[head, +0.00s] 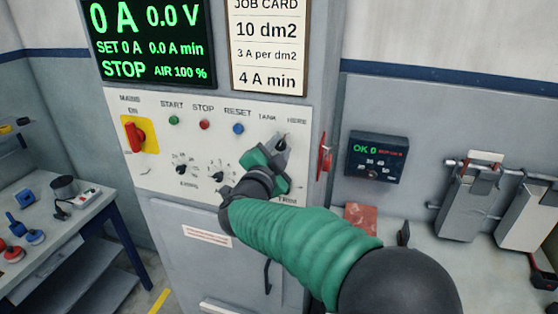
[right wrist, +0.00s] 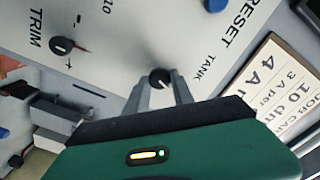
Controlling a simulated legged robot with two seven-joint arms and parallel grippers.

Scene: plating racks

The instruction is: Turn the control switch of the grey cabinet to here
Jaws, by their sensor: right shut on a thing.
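The grey cabinet (head: 180,235) stands in the middle of the head view with a white control panel (head: 155,180) on its front. The control switch (right wrist: 160,79) is a small black knob between the labels TANK and HERE, at the panel's upper right. My right gripper (head: 281,142) reaches it from the lower right and is shut on the knob. In the right wrist view both fingertips sit on either side of the knob, and its white mark shows. The gripper hides part of the panel below the switch. My left gripper is not in view.
START, STOP and RESET (head: 238,128) buttons sit left of the switch, with a red mains switch (head: 135,134) further left. Two dials lie below. A red handle (head: 324,156) sticks out at the cabinet's right edge. A bench with metal parts stands right.

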